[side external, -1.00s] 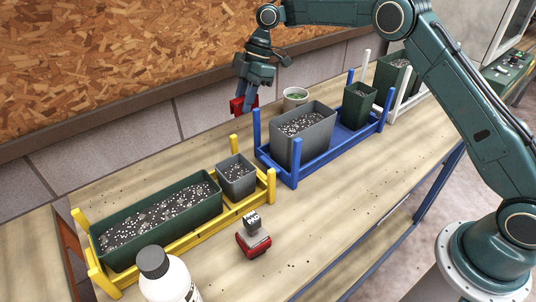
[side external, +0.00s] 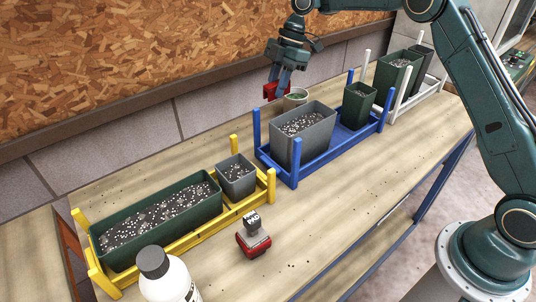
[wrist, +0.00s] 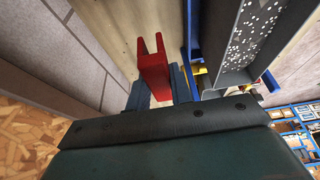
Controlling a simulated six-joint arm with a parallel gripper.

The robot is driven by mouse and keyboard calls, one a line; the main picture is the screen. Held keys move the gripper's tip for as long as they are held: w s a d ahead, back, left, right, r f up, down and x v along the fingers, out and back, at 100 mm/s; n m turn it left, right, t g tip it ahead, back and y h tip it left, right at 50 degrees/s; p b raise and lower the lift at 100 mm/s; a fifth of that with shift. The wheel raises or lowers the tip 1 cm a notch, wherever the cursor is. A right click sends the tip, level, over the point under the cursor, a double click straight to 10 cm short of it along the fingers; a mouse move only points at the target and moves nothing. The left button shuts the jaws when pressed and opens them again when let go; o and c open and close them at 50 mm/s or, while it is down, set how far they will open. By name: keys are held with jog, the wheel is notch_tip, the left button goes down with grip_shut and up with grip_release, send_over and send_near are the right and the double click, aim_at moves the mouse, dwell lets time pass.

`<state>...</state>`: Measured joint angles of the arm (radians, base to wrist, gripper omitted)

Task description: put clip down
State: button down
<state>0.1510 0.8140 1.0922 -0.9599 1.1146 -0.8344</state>
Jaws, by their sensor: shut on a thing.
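The red clip (side external: 270,91) is held up in my gripper (side external: 280,82), over the back of the bench near the wall. In the wrist view the clip (wrist: 152,70) is a red piece with a forked top, gripped between the blue-grey fingers (wrist: 160,92). My gripper is shut on it. I cannot tell whether the clip touches the cup or the bench.
A blue rack (side external: 316,171) holds a grey and a green pot of soil, right of the clip. A yellow rack (side external: 197,232) with soil pots is at front left. A red-based block (side external: 254,241) and a white bottle (side external: 166,280) stand in front. A white rack (side external: 419,100) is at the back right.

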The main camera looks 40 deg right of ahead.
jog(key=s+d+r, duration=0.3)
jog(key=s+d, duration=0.2)
jog(key=d, duration=0.4)
notch_tip(320, 180, up, 5)
send_over(404, 149)
jog(key=d, duration=0.2)
jog(key=shift+a, duration=0.2)
jog(key=shift+w+f, duration=0.1)
notch_tip(404, 149, down, 16)
jog(key=shift+r, duration=0.25)
jog(key=shift+f, duration=0.1)
jog(key=shift+f, duration=2)
jog(key=shift+f, duration=0.1)
